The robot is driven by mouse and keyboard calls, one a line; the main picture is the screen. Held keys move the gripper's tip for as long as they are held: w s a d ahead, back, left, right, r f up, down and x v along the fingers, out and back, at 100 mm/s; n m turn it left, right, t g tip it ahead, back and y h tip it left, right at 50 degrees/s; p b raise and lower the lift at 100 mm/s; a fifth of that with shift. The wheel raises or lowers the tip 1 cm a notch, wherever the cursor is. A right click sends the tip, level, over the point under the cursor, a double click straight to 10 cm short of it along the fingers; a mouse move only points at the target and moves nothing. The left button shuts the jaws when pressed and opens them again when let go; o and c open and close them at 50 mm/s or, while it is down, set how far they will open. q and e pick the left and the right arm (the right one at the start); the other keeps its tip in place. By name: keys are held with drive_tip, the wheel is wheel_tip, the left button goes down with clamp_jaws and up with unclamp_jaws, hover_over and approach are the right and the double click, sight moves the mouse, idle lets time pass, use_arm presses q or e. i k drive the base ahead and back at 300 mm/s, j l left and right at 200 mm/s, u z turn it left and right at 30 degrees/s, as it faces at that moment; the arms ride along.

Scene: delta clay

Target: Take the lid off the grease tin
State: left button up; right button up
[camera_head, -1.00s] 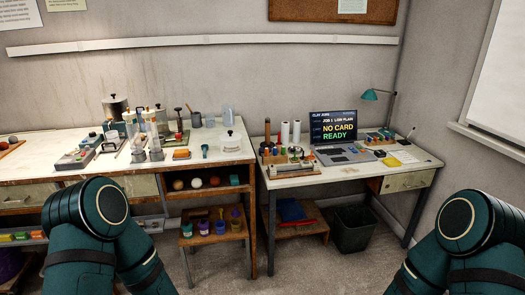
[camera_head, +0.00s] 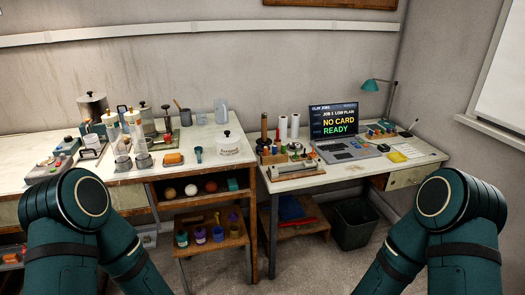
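A short white tin (camera_head: 228,151) stands near the right front corner of the left workbench. It has a pale lid with a dark knob on top, and the lid sits on it. There is small lettering on its side that I cannot read clearly, so I cannot be sure it is the grease tin. My two teal arms show at the lower left and lower right. Neither gripper is in view, and both arms are well short of the tin.
A lower desk to the right holds a laptop (camera_head: 341,150) and a teal lamp (camera_head: 371,85). A dark bin (camera_head: 354,225) stands below.

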sight(259, 148)
drive_tip(key=u, duration=0.4)
drive_tip(key=i+l+u, duration=0.1)
drive_tip(key=u, duration=0.25)
drive_tip(key=i+l+u, duration=0.1)
drive_tip(key=l+u, duration=0.4)
drive_tip(key=u, duration=0.25)
drive_tip(key=i+l+u, duration=0.1)
drive_tip(key=l+u, duration=0.35)
drive_tip(key=l, duration=0.55)
drive_tip(key=l+u, duration=0.1)
drive_tip(key=l, duration=0.85)
drive_tip(key=k+l+u, duration=0.1)
drive_tip(key=l, duration=0.9)
